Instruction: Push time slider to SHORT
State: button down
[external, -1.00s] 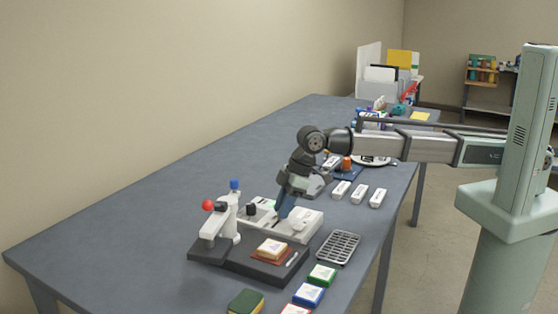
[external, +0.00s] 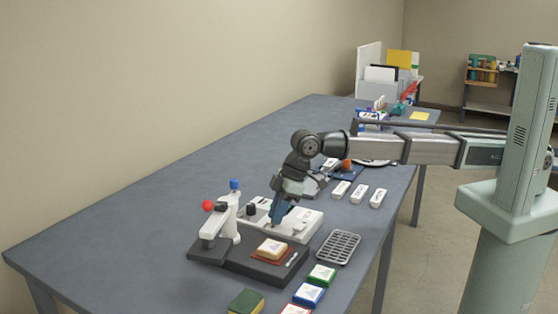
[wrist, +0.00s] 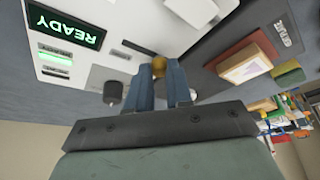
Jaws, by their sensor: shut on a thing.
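The white machine panel (external: 302,224) lies on the grey table in the external view. In the wrist view the panel (wrist: 88,88) carries a lit READY display (wrist: 65,27), upside down. My gripper (external: 274,219) points down onto the panel; its blue fingers (wrist: 160,84) show in the wrist view. The fingers are close together around a small brass-coloured knob (wrist: 159,65), whose lower part they hide. I take this knob for the time slider, but no SHORT mark is readable.
A dark round knob (wrist: 112,91) is close beside the fingers. A lever press with a red ball (external: 208,205) and blue knob (external: 235,184) stands left of the gripper. A wire rack (external: 340,246) and several small boxes lie nearby. The table's far left is clear.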

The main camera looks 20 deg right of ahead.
jog(key=shift+s+a, duration=0.3)
jog(key=shift+a, duration=0.05)
jog(key=c, duration=1)
grip_release()
jog(key=shift+c, duration=0.2)
jog(key=v, duration=1.4)
jog(key=shift+d+f, duration=0.1)
